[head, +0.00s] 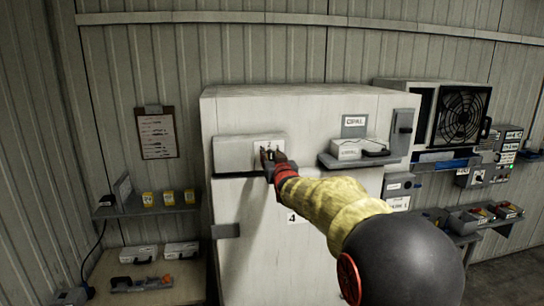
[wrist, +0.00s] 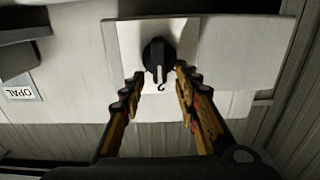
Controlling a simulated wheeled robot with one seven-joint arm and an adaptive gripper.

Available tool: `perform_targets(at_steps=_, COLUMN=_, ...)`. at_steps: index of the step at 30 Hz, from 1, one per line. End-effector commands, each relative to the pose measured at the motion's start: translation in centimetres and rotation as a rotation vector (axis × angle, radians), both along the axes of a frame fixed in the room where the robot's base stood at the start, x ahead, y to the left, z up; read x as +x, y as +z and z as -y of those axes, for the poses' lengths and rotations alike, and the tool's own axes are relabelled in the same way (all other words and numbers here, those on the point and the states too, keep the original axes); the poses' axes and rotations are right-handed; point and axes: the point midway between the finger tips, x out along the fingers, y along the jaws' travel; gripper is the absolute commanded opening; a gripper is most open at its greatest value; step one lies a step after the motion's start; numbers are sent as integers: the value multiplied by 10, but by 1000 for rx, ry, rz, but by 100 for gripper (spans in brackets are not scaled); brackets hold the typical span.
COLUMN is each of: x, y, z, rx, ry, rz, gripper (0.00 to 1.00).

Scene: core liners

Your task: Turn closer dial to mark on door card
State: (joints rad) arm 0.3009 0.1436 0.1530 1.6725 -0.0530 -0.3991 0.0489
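The closer dial (wrist: 159,62) is a round black knob with a pale pointer bar, set on a white plate. In the wrist view it sits just beyond my fingertips, with its pointer aimed toward the bottom of the picture. A small dark mark like a "2" shows just below the pointer. My gripper (wrist: 158,82) is open, its two dark-and-orange fingers on either side of the knob's lower part, with no clear contact. In the head view my gripper (head: 270,157) is at the closer box (head: 232,155) on the white cabinet and hides the dial.
A shelf (head: 360,160) with a white box stands right of my gripper, beside the OPAL label (head: 355,121). A clipboard (head: 156,133) hangs on the left wall. A fan unit (head: 462,115) and loaded shelves are at right. A low bench (head: 145,275) is at left.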

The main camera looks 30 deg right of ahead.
Motion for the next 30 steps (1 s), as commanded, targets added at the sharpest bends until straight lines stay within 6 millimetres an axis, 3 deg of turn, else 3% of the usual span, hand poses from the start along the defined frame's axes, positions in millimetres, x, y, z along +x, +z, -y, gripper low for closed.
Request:
perform_targets(at_steps=3, x=0, y=0, z=0, rx=0, ry=0, rz=0, gripper=31)
perform_targets(at_steps=19, x=0, y=0, z=0, rx=0, ry=0, rz=0, gripper=1)
perform_targets(at_steps=30, x=0, y=-1, z=0, rx=-6, ry=0, rz=-2, gripper=0)
